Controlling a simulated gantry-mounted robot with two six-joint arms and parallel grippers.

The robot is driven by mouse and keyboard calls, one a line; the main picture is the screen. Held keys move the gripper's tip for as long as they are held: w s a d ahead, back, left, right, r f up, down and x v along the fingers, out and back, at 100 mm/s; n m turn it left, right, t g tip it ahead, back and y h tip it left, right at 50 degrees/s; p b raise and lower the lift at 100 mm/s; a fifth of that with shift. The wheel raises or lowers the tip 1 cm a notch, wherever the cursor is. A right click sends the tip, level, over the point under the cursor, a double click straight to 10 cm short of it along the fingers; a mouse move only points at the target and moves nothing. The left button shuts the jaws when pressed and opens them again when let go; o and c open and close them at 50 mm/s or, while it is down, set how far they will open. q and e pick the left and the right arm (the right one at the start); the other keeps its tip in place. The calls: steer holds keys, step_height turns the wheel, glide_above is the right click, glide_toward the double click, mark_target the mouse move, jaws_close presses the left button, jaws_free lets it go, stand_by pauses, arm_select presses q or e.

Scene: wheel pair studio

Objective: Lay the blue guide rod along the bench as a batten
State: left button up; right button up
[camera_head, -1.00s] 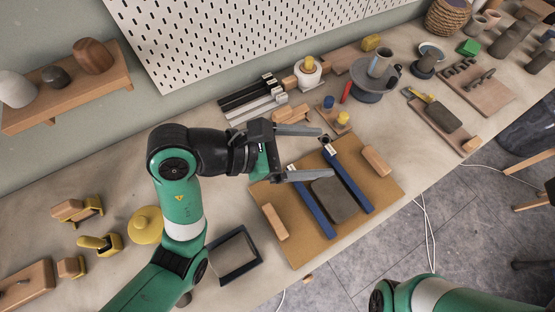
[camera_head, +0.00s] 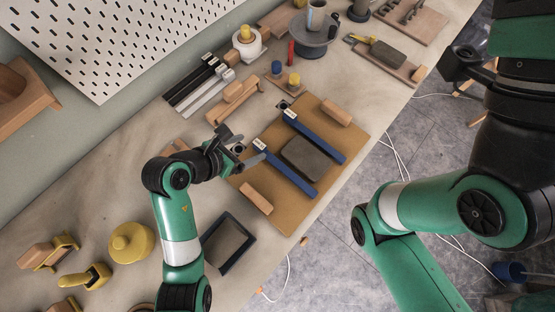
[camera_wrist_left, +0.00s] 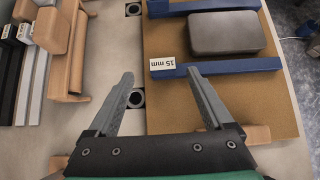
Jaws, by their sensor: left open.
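Two blue guide rods lie side by side on a brown board (camera_head: 287,217) on the bench, a grey slab (camera_head: 305,157) between them. The nearer rod (camera_head: 288,172) has a white label at its upper left end; in the left wrist view this rod (camera_wrist_left: 235,66) reads "15 mm". The farther rod (camera_head: 317,138) is also labelled. My left gripper (camera_head: 243,150) is open and empty at the board's left edge, by the nearer rod's labelled end. In the left wrist view its fingertips (camera_wrist_left: 159,73) are apart, with the right one close to the label. My right gripper's jaws are not clear.
Wooden blocks (camera_head: 257,198) (camera_head: 336,110) lie on the board near both rods. A dark-framed tray (camera_head: 228,243) lies left of the board. A wooden rack (camera_head: 232,101) and black and silver bars (camera_head: 196,84) lie behind. Bare bench (camera_head: 140,175) shows at left.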

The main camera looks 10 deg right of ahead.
mark_target(258, 145)
arm_select(q)
steer(key=x, duration=0.5)
steer(key=shift+d, duration=0.25)
jaws_close()
